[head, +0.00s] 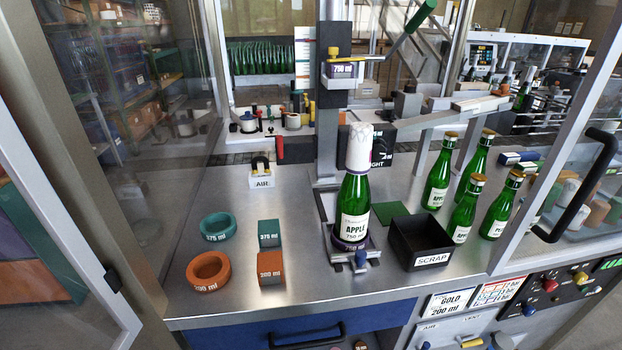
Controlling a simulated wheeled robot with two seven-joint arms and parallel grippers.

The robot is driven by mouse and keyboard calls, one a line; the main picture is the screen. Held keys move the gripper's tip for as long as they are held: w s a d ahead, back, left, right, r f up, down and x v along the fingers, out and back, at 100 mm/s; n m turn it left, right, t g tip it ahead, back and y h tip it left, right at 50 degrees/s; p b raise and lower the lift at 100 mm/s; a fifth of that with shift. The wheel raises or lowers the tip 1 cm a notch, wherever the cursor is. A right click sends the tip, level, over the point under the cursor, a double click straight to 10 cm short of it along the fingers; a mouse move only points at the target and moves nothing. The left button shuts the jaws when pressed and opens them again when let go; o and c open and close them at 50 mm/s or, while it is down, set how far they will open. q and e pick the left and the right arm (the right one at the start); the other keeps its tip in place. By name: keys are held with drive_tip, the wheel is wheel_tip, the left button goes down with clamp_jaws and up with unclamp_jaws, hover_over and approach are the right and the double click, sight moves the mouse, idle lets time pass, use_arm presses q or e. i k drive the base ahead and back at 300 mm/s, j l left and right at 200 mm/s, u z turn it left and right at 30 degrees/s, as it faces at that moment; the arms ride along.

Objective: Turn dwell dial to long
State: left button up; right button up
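No dial with a readable dwell label shows. A black control panel (566,291) on the bench front at the lower right carries a red knob (550,285), a yellow knob (580,278) and a blue knob (529,310). Their labels are too small to read. A black box (381,145) with white lettering ending in "IGHT" stands behind the bottle, which hides part of it. A green bottle (353,205) labelled APPLE 750 ml, with a white foil cap (359,148), stands upright on the capsuling stand. Neither of my grippers is in view.
A black SCRAP bin (432,261) and several green bottles (439,178) stand right of the stand. Teal (218,226) and orange (208,271) rings and blocks lie left. An open door with a black handle (580,187) is at right. The steel bench's left-middle is mostly clear.

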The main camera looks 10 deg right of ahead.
sight(527, 310)
drive_tip(key=z, duration=2.2)
drive_tip(key=u, duration=0.25)
drive_tip(key=i+l+u, duration=0.25)
drive_tip(key=l+u, duration=0.25)
drive_tip(key=l, duration=0.15)
drive_tip(key=i+l+u, duration=0.25)
drive_tip(key=l, duration=0.15)
drive_tip(key=l+u, duration=0.25)
drive_tip(key=l, duration=0.1)
